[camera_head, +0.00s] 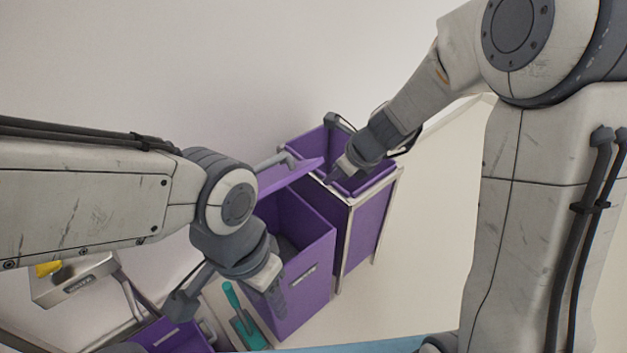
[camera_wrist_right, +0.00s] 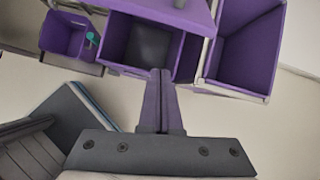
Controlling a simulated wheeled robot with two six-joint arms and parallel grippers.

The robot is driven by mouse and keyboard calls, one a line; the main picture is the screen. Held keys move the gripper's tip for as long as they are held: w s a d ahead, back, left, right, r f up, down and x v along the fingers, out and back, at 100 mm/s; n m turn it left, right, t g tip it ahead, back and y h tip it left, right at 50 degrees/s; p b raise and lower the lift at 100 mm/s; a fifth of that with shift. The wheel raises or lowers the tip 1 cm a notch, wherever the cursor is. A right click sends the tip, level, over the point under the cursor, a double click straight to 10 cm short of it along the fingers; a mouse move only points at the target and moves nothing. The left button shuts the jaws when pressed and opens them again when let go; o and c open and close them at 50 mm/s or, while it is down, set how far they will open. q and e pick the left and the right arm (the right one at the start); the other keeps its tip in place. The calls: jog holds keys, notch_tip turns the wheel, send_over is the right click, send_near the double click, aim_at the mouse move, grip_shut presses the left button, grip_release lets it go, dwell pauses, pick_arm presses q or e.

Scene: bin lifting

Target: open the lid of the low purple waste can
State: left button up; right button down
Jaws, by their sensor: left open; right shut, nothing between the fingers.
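The low purple waste can (camera_head: 310,240) stands in the middle of the head view with a dark interior. Its purple lid (camera_head: 290,176) is raised and tilted at the back, with a grey handle on it. The can also shows open in the right wrist view (camera_wrist_right: 119,42), with its lid (camera_wrist_right: 180,12) at the top edge. My left gripper (camera_head: 277,302) is open in front of the can's left side; whether it touches is unclear. My right gripper (camera_head: 333,179) is shut and empty. In the head view it overlaps the taller bin's opening; its fingers (camera_wrist_right: 160,75) point toward the low can.
A taller purple bin (camera_head: 365,228) in a pale frame stands right of the low can. A small purple bin (camera_head: 172,337), a teal-handled tool (camera_head: 232,296) and a metal box (camera_head: 75,282) lie at lower left. A blue edge (camera_head: 375,344) crosses the bottom. Floor at right is clear.

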jog(key=w+a+f+m+b, duration=0.2)
jog(key=w+f+b, duration=0.35)
jog(key=f, duration=0.45)
jog(key=shift+w+a+r+p, duration=0.15)
jog(key=shift+w+r+p, duration=0.25)
jog(key=shift+r+p, duration=0.3)
jog(key=shift+w+a+r+p, duration=0.2)
jog(key=shift+w+r+p, duration=0.15)
jog(key=shift+r+p, duration=0.35)
jog(key=shift+w+a+r+p, duration=0.15)
jog(key=shift+w+r+p, duration=0.3)
jog(key=shift+p, duration=0.4)
jog(key=shift+r, duration=0.1)
